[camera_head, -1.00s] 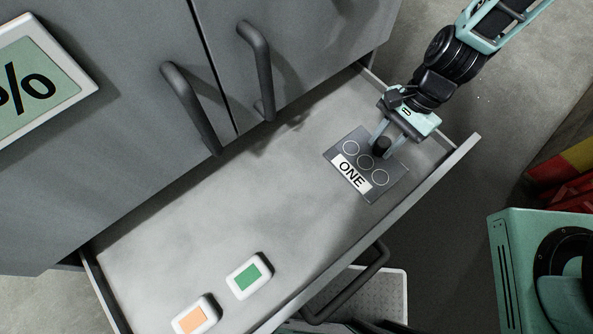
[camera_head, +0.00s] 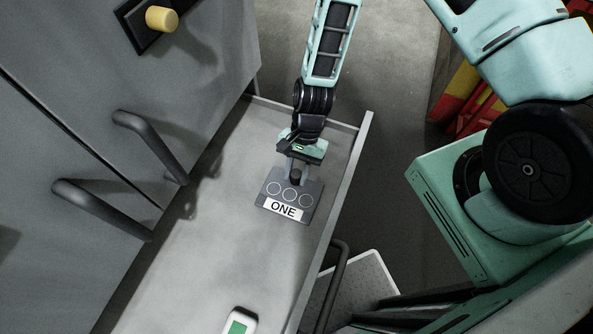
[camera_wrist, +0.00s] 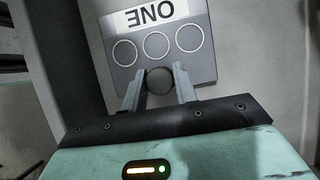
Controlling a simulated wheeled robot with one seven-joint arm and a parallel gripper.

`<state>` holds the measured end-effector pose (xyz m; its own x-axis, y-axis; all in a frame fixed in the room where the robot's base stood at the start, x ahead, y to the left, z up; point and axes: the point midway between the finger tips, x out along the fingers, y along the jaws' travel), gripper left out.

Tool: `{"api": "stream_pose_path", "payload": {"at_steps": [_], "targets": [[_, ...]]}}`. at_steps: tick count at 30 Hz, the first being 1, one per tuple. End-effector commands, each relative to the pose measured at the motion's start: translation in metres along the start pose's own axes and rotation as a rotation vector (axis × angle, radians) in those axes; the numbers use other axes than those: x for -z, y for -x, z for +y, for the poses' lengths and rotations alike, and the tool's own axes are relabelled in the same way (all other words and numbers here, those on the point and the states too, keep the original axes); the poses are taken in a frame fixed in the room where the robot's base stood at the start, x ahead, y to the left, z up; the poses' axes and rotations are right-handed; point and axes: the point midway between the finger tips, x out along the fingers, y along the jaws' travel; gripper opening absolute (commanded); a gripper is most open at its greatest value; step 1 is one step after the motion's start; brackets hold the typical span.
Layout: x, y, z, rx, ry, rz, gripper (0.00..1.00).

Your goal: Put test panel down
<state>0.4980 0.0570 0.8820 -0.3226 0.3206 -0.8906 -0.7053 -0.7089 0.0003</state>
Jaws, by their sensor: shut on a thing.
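The test panel (camera_head: 291,204) is a dark grey plate with a white label reading ONE and a row of three circle outlines. It is over the bare floor of the open drawer, near the drawer's far end; I cannot tell whether it touches the floor. My gripper (camera_head: 295,176) is shut on the round dark knob at the panel's edge. In the wrist view the panel (camera_wrist: 160,68) fills the top middle, its label upside down, and the knob sits between both fingers of my gripper (camera_wrist: 158,88).
The open drawer (camera_head: 190,260) has low walls and a front handle (camera_head: 335,285). A white device with a green screen (camera_head: 238,323) lies in the drawer at the bottom of the view. Grey cabinet doors with dark handles (camera_head: 150,145) stand at left. The drawer floor between is clear.

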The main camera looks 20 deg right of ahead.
Motion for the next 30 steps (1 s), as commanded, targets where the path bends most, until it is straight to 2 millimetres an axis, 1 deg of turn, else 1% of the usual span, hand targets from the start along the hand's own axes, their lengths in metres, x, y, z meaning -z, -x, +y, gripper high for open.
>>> {"api": "stream_pose_path", "payload": {"at_steps": [4,15,16,17,18,26,30], "targets": [[0.0039,-0.0088,0.0004,-0.001,0.001,-0.001,0.0],[0.0065,-0.0133,0.0004,-0.001,0.001,0.0,0.0],[0.0062,-0.0121,0.0004,0.0,0.001,0.0,0.37],[0.0061,-0.0119,0.0004,0.0,0.001,0.0,0.45],[0.006,-0.0119,0.0004,0.0,0.001,0.0,0.5],[0.0057,-0.0112,0.0004,0.0,0.001,0.0,0.5],[0.0059,-0.0057,-0.0002,0.001,0.002,0.002,0.5]]}}
